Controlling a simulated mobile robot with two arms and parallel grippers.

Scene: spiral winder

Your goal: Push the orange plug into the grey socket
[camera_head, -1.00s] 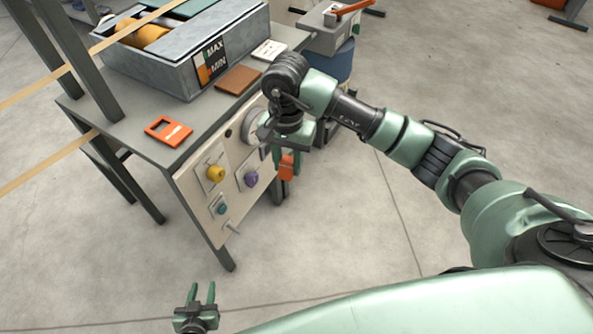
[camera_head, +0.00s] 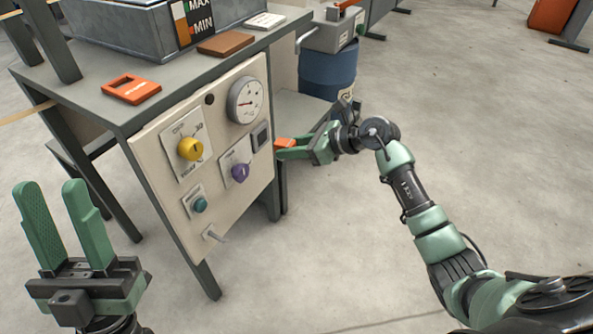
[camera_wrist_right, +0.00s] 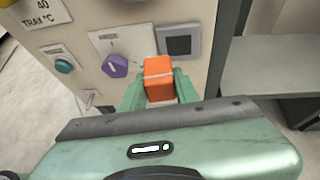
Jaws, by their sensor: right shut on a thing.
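The orange plug (camera_head: 287,142) is between the fingers of my right gripper (camera_head: 291,148), which is shut on it. In the right wrist view the plug (camera_wrist_right: 158,78) stands out past the fingers, just left of and below the grey socket (camera_wrist_right: 180,42). The socket is a grey frame with a dark square opening; it also shows in the head view (camera_head: 261,136) on the beige panel. The plug looks close to the panel but apart from the socket opening. My left gripper (camera_head: 54,222) is open and empty at the lower left, away from the panel.
The panel (camera_head: 165,145) carries a yellow knob (camera_head: 190,149), a purple knob (camera_head: 240,172), a teal button (camera_head: 200,205), a small lever and a gauge (camera_head: 245,99). An orange frame (camera_head: 131,89) lies on the tabletop. A blue drum (camera_head: 328,74) stands behind.

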